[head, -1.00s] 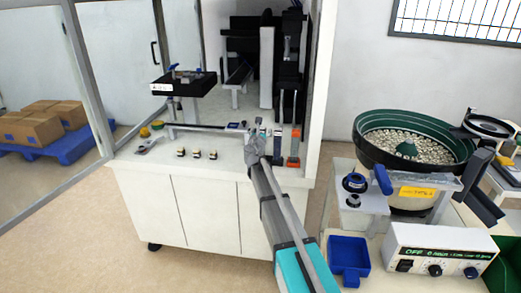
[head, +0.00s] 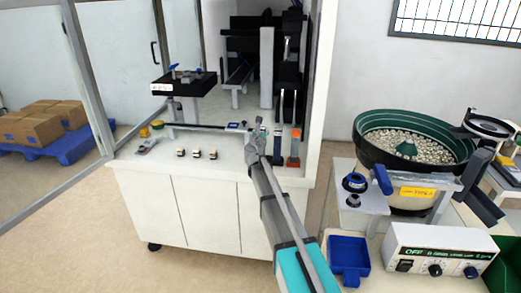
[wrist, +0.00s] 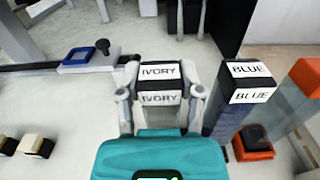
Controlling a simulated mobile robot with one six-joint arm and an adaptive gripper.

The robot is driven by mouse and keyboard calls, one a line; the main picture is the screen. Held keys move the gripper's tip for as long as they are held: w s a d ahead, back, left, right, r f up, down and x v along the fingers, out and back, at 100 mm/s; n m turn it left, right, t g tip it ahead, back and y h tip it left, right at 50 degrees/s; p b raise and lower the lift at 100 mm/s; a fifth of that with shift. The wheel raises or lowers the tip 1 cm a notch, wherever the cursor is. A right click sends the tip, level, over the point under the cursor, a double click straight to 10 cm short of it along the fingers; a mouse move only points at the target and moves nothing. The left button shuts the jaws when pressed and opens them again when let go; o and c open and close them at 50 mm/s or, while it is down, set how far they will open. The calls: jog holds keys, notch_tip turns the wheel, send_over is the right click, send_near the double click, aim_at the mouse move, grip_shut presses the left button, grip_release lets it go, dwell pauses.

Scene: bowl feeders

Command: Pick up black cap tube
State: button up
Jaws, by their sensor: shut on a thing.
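The tube labelled IVORY (wrist: 160,85) has a black cap with white labels on its top and front. It stands upright between the fingers of my gripper (wrist: 161,98) in the wrist view. The gripper is shut on it, one grey finger on each side. The tube's lower part is hidden behind my teal gripper body. In the head view my gripper (head: 257,135) is over the front right of the white cabinet top, and the tube is too small and covered to make out. A second tube labelled BLUE (wrist: 228,122), also black-capped, stands close to the right.
An orange-topped tube (wrist: 307,76) stands right of the BLUE tube. An orange base with a black knob (wrist: 255,143) lies beside them. Small black-and-cream blocks (wrist: 35,146) are at left. A blue-framed device (wrist: 79,57) sits behind left.

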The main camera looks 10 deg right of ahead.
grip_shut()
jog(key=shift+r, duration=0.1)
jog(key=shift+r+p, duration=0.95)
jog(key=shift+p, duration=0.1)
jog(key=s+a+r+p, duration=0.3)
jog(key=s+r+p, duration=0.8)
jog(key=s, duration=0.2)
jog(key=shift+s+a, duration=0.25)
jog(key=shift+s, duration=0.05)
notch_tip(320, 180, up, 26)
jog(key=p, duration=2.6)
jog(key=shift+r, duration=0.2)
jog(key=shift+s+f, duration=0.1)
